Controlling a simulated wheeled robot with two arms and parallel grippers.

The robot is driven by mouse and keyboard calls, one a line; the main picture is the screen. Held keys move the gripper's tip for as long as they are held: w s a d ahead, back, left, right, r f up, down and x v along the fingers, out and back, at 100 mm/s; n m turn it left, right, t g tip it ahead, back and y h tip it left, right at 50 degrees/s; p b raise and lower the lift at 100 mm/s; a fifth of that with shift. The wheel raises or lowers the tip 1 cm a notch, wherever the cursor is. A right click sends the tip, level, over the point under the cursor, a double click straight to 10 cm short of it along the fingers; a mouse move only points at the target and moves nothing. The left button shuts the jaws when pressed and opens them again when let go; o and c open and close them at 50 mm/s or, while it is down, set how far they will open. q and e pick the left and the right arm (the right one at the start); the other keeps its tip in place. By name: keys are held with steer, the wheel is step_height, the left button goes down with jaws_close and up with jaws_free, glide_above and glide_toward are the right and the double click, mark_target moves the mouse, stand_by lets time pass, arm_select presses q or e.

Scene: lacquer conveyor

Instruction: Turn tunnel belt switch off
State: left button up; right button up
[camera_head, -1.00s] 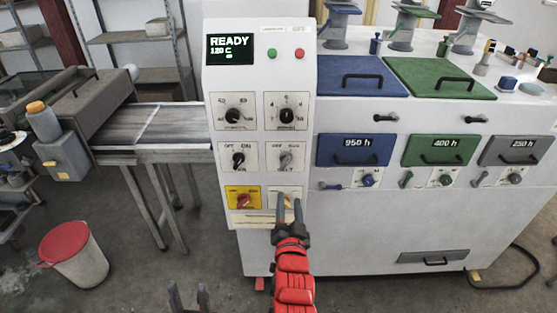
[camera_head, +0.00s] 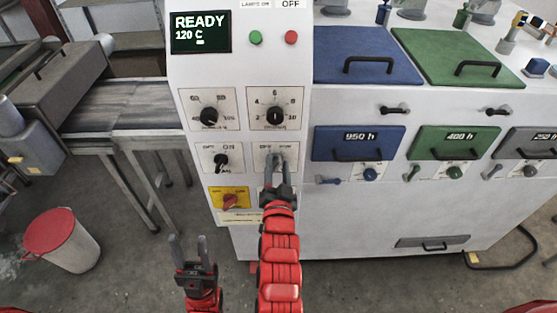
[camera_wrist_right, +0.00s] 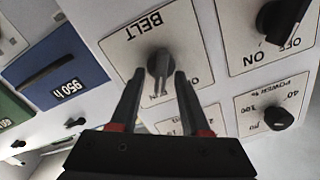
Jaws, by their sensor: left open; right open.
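The belt switch is a grey rotary knob (camera_wrist_right: 160,63) on a white plate marked BELT, upside down in the right wrist view. In the head view its plate (camera_head: 294,149) is on the control panel's middle row, right side, the knob partly covered by my fingers. My right gripper (camera_head: 277,166) is at this plate. Its fingertips (camera_wrist_right: 160,77) are open, one on each side of the knob; I cannot tell whether they touch it. The knob's pointer lies between the fingers. My left gripper (camera_head: 188,241) is open and empty, low in front of the machine.
A black OFF/ON knob (camera_head: 222,161) is left of the belt switch, with two dials above. A yellow plate with a red knob (camera_head: 231,201) is below left. The display (camera_head: 201,32) reads READY 120 C. A red-lidded bin (camera_head: 62,245) stands on the floor at left.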

steer(key=shift+s+r, duration=0.1)
steer(key=shift+s, duration=0.05)
jaws_close()
steer(key=shift+n, duration=0.3)
steer(key=shift+a+n, duration=0.1)
steer(key=shift+n, duration=0.9)
steer(key=n+b, duration=0.1)
steer(key=n, duration=0.2)
steer(key=shift+a+r+n+b, duration=0.1)
steer(key=shift+a+n+b, duration=0.05)
steer(key=shift+n+b, duration=0.2)
steer(key=n+b, duration=0.1)
steer(key=n, duration=0.2)
steer(key=shift+a, duration=0.15)
steer(key=shift+n+b, duration=0.3)
steer(key=shift+n, duration=0.95)
steer(key=shift+a, duration=0.1)
